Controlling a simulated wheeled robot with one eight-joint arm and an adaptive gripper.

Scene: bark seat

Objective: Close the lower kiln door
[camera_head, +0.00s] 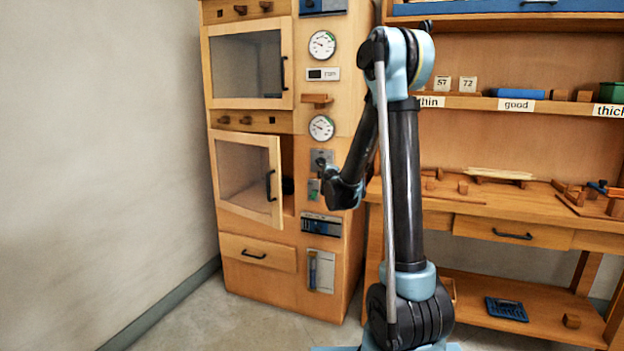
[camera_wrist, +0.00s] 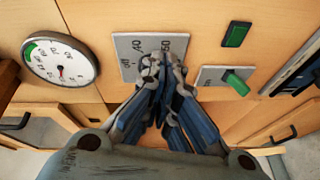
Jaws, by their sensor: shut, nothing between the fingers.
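The lower kiln door (camera_head: 233,166) is a wooden frame with a grey pane and a dark handle (camera_head: 270,186) on its right side. It stands ajar, swung outward, with a dark gap along its right edge. In the head view, my gripper (camera_head: 324,166) is right of the door.
A round gauge (camera_head: 321,128) and a green switch (camera_wrist: 237,85) are on the kiln's control panel. The upper kiln door (camera_head: 247,66) is above, and a drawer (camera_head: 257,252) is below. A workbench (camera_head: 490,205) stands right. Floor before the kiln is clear.

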